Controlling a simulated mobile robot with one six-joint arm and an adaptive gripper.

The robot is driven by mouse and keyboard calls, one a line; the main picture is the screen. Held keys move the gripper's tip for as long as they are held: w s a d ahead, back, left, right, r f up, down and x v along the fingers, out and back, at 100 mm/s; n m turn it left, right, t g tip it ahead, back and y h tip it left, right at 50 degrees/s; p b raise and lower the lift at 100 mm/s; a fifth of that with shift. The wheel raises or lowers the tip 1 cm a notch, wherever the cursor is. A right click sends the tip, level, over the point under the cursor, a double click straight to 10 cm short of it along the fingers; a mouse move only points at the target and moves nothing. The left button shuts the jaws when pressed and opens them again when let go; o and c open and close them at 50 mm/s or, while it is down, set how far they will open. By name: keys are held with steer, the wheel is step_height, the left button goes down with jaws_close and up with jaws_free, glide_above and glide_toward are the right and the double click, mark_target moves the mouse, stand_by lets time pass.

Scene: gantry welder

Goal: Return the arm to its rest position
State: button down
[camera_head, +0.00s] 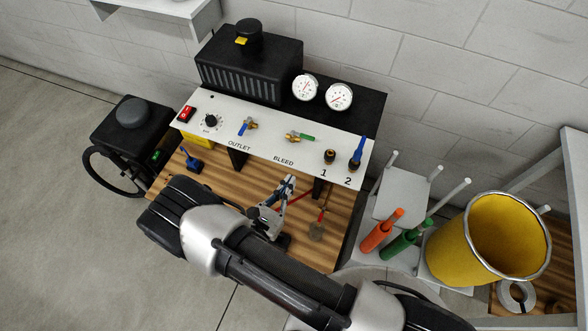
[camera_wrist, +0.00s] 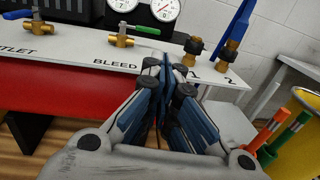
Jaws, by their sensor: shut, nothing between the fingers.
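My gripper (camera_head: 289,184) is shut and empty, in front of the panel's lower edge and above the wooden bench top. My arm reaches across the lower middle of the head view and hides part of the bench. The white control panel (camera_head: 222,124) carries a blue-handled outlet valve (camera_head: 248,126), a green-handled bleed valve (camera_head: 300,137) and two fittings marked 1 and 2. I cannot tell whether the fingertips touch the panel edge.
A yellow bucket (camera_head: 452,256) stands at the right beside an orange-handled tool (camera_head: 380,232) and a green-handled tool (camera_head: 405,240). Upright posts rise near them. Open floor (camera_head: 60,230) lies on the left.

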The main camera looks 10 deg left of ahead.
steer(key=d+r+m+g+h, duration=0.7)
steer(key=d+r+m+g, duration=0.7)
steer(key=d+r+m, duration=0.6)
steer(key=s+d+r+m+y, duration=0.2)
steer(key=s+r+m+y, duration=0.4)
steer(key=s+d+r+m+t+y+b, duration=0.1)
steer(key=s+d+r+m+y, duration=0.1)
steer(key=s+r+m+y, duration=0.4)
steer(key=shift+s+d+r+m, duration=0.3)
steer(key=shift+r+m, duration=0.1)
steer(key=shift+r, duration=0.35)
